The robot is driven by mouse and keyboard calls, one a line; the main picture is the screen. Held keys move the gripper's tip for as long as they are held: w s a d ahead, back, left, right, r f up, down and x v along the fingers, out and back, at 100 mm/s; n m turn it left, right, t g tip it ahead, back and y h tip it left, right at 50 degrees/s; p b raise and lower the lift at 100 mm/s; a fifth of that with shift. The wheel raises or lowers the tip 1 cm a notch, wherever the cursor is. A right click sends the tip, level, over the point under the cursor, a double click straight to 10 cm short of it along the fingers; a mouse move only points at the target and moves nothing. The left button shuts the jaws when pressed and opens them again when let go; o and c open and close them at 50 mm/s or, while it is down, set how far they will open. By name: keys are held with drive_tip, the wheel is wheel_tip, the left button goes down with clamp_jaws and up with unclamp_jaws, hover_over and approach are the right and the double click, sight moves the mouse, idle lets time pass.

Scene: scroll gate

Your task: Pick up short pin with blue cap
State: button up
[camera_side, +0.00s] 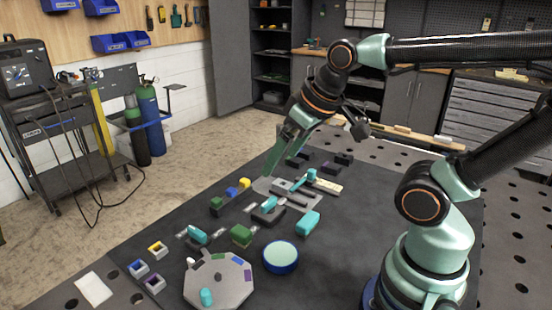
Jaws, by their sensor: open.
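A small blue-capped piece (232,192) stands on the dark mat (150,250), left of centre, between a yellow-capped piece (244,184) and a green-capped piece (216,203). Its pin is too small to make out, so I cannot tell its length. My gripper (281,170) is open, pointing down above the far part of the mat, right of and behind the blue-capped piece and apart from it. I see nothing between its fingers.
A grey plate with turquoise parts (311,175) lies below and right of my gripper. A grey octagonal plate (218,285), a round blue-rimmed dish (281,257), a green block (241,235) and small square holders (138,269) are nearer.

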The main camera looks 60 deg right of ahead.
drive_tip(key=c, duration=0.5)
drive_tip(key=n+g, duration=0.6)
drive_tip(key=n, duration=1.2)
hover_over(232, 190)
wheel_tip(232, 190, down, 10)
drive_tip(key=f, duration=0.6)
drive_tip(key=shift+w+f, duration=0.1)
drive_tip(key=shift+w, duration=0.2)
drive_tip(key=shift+s+f, duration=0.2)
drive_tip(key=shift+f, duration=2.7)
